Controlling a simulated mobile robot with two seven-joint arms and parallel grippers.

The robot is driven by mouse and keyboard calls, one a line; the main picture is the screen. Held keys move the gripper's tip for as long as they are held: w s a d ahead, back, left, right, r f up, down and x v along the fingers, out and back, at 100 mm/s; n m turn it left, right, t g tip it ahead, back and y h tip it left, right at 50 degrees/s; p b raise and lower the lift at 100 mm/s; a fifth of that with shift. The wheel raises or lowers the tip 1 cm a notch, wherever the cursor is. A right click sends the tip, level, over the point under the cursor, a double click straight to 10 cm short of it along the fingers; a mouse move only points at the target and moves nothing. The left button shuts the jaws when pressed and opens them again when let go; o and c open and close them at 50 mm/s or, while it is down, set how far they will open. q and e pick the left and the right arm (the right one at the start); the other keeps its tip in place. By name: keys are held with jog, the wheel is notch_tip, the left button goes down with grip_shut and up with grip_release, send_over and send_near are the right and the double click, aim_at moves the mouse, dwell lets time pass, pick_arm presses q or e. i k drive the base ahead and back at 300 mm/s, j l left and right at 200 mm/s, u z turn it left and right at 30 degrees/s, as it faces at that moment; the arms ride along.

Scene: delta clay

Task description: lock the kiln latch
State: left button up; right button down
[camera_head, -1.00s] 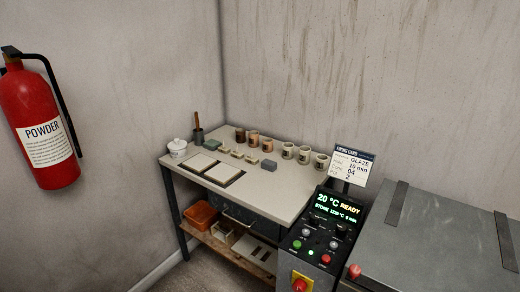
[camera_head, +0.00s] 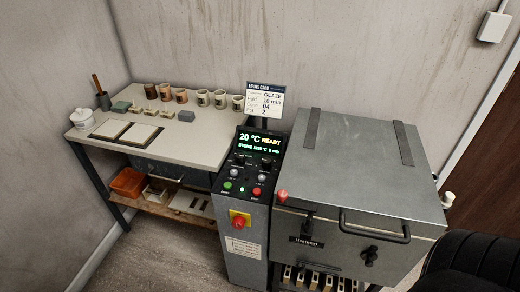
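The kiln (camera_head: 360,170) is a grey metal box at the right, with its flat lid down. A black bar handle (camera_head: 375,226) runs along the front of the lid. A lever with a red knob (camera_head: 282,196) stands upright at the kiln's front left corner. A dark fitting (camera_head: 370,256) sits on the front face below the handle. I cannot tell which of these fittings is the latch, or whether it is locked. Neither of my grippers is in view.
The control box (camera_head: 247,190) left of the kiln shows 20 °C READY, with a red knob on a yellow plate (camera_head: 240,219). A worktable (camera_head: 205,140) with cups and tiles stands further left. A dark rounded shape, perhaps mine, fills the lower right corner.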

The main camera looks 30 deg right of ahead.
aim_at(282, 195)
jog(key=z, duration=1.4)
